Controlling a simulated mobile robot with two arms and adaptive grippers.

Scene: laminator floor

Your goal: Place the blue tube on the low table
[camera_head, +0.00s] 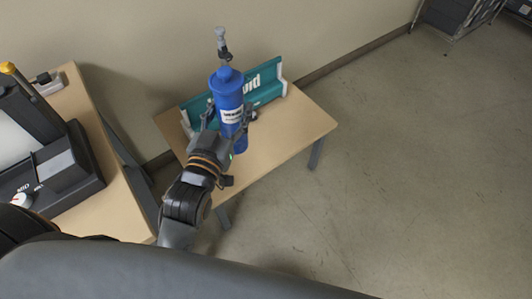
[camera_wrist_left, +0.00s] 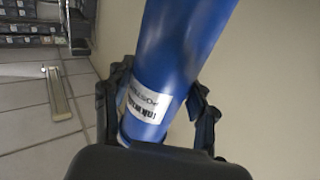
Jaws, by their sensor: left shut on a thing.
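The blue tube (camera_head: 228,88) is a blue cylinder with a white label and a narrower top, roughly upright in the head view. My left gripper (camera_head: 230,116) is shut on it, with a finger on each side. The tube also fills the middle of the left wrist view (camera_wrist_left: 185,50), its label near the gripper (camera_wrist_left: 155,110). The low table (camera_head: 290,132) has a light wood top and dark legs. The tube appears in front of or over this table; whether its base touches the top cannot be told. My right gripper is not in view.
A teal holder (camera_head: 265,83) with white ends and lettering stands at the table's back, behind the tube. A grey-topped fitting (camera_head: 221,42) shows above the tube. A desk with a black machine (camera_head: 55,165) is at the left. The table's right part is clear.

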